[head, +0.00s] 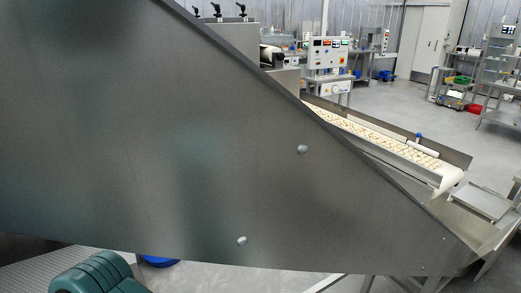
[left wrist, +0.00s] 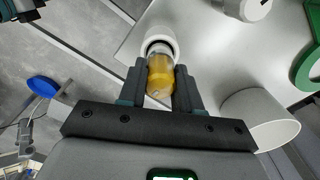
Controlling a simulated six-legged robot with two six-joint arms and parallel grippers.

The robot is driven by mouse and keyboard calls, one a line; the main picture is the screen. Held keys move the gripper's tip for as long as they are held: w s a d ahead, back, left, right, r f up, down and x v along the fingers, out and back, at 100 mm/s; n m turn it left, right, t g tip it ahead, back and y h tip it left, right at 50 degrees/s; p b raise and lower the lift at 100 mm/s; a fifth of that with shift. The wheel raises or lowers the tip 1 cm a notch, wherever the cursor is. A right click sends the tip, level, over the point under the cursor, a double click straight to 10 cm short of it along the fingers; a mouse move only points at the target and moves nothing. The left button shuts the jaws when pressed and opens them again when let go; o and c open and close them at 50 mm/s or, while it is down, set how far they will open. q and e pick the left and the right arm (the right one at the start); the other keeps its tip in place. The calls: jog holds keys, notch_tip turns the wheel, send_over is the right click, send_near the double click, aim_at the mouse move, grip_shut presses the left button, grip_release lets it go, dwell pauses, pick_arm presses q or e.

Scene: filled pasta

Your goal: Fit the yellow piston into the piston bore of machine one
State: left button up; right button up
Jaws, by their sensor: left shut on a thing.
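In the left wrist view, my left gripper (left wrist: 160,75) is shut on the yellow piston (left wrist: 160,78), its two dark fingers on either side of it. The piston is a short rounded yellow body with a clear, greyish far end. That end points at a white round collar with a dark opening (left wrist: 159,33), which looks like the piston bore. The tip overlaps the collar's near rim in the picture; I cannot tell whether it is inside. In the head view a large grey metal panel (head: 200,130) fills the left and middle and hides the gripper and piston. My right gripper is in neither view.
Around the collar is a pale metal surface (left wrist: 205,50) with a white knob (left wrist: 248,8), a green ring (left wrist: 308,65) and a wide white cylinder (left wrist: 262,118). Beyond the panel, a conveyor with filled pasta (head: 375,140) slopes down to the right. Open floor lies behind it.

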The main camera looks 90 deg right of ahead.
pick_arm(q)
jog(key=shift+r+p, duration=2.15)
jog(key=shift+r, duration=0.65)
